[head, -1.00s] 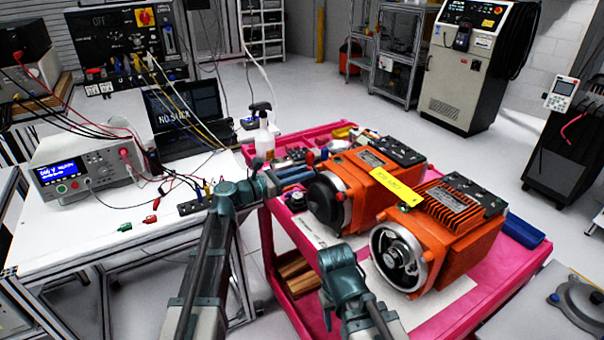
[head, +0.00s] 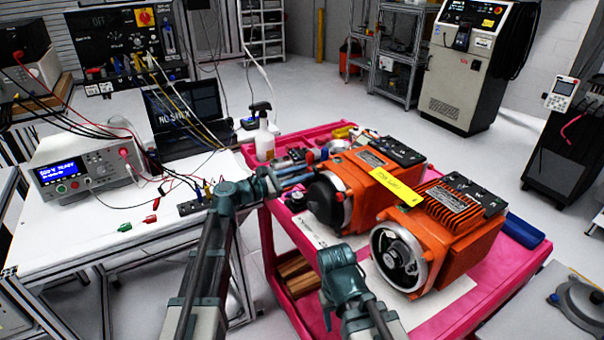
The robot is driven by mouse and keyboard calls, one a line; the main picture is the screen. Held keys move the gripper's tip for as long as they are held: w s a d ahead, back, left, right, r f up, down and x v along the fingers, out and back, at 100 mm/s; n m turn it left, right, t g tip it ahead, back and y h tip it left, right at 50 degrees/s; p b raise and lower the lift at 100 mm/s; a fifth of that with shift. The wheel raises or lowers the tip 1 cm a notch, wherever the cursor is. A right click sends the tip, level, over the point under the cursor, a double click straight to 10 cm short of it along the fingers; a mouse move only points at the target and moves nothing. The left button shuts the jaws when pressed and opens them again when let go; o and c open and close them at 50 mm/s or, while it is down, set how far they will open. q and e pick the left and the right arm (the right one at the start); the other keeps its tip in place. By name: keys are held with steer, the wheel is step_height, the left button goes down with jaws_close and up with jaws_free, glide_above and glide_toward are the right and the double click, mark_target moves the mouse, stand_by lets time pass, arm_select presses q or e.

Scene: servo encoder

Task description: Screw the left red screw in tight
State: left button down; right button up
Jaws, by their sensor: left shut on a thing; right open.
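Two orange motors stand on the pink cart (head: 480,312). The left motor (head: 377,200) has a black round end cap (head: 325,200). The right motor (head: 455,240) has an open silver ring end (head: 398,258) with a dark hub inside. I cannot make out the left red screw at this size. My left gripper (head: 272,182) is at the cart's left edge, left of the left motor's cap. It is shut on a thin thing, too small to identify, near blue tool handles (head: 297,172). My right gripper (head: 338,258) is open, in front of the right motor; its fingertips are hard to see.
A yellow tag (head: 397,186) lies across the motors. The white bench (head: 150,232) at left holds a power supply (head: 88,170), cables and a laptop (head: 185,112).

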arm_select(q)
steer(key=shift+m, duration=1.3)
steer(key=c, duration=0.7)
jaws_free()
steer(key=shift+a, duration=0.1)
steer(key=v, duration=1.3)
steer(key=shift+s+a, duration=0.25)
steer(key=shift+a, duration=0.05)
